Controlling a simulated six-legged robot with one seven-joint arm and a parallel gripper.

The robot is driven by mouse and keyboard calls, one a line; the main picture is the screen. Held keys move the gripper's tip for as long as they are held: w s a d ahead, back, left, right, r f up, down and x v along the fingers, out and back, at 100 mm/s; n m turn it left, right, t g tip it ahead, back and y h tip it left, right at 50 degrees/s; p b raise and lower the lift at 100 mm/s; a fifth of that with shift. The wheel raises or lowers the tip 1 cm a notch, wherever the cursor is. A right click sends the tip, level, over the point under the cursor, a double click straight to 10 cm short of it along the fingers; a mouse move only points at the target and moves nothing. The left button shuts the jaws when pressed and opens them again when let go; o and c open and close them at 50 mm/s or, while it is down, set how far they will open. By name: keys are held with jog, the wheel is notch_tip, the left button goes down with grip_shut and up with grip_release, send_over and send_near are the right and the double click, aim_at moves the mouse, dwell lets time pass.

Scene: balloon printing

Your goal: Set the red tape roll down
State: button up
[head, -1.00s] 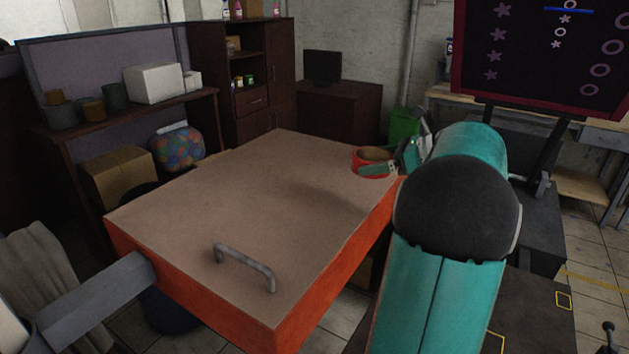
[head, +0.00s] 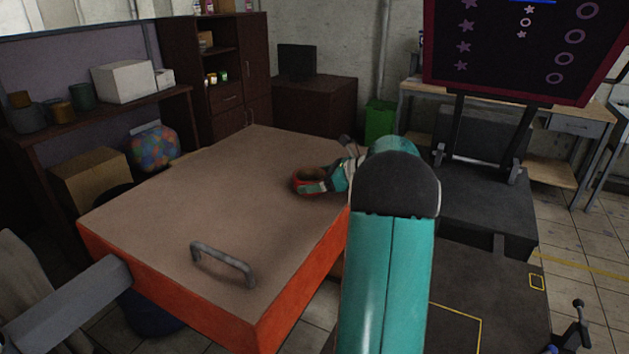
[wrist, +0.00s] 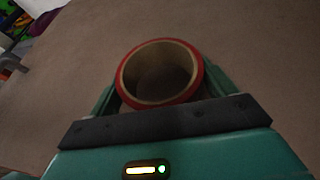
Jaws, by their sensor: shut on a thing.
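The red tape roll (head: 303,181) is at my gripper's fingertips, over the right part of the brown tabletop with orange sides (head: 200,190). In the wrist view the red tape roll (wrist: 198,75) lies with its round opening facing the camera, and the brown surface shows through it. My gripper (head: 322,187) is shut on the roll, one finger on each side; it also shows in the wrist view (wrist: 160,85). I cannot tell whether the roll's underside touches the tabletop.
A grey handle (head: 223,265) stands up at the tabletop's near edge. Most of the tabletop is clear. Shelves with a white box (head: 122,82) stand behind on the left. A dark board (head: 525,45) on a stand is at the back right.

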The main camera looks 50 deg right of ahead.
jog(key=shift+f, duration=0.2)
jog(key=o, duration=0.9)
jog(key=shift+f, duration=0.1)
jog(key=shift+s+r, duration=0.15)
jog(key=shift+r, duration=0.15)
jog(key=v, duration=1.1)
jog(key=shift+s+d+r, duration=0.1)
jog(key=shift+s+r, duration=0.05)
jog(key=shift+s, duration=0.1)
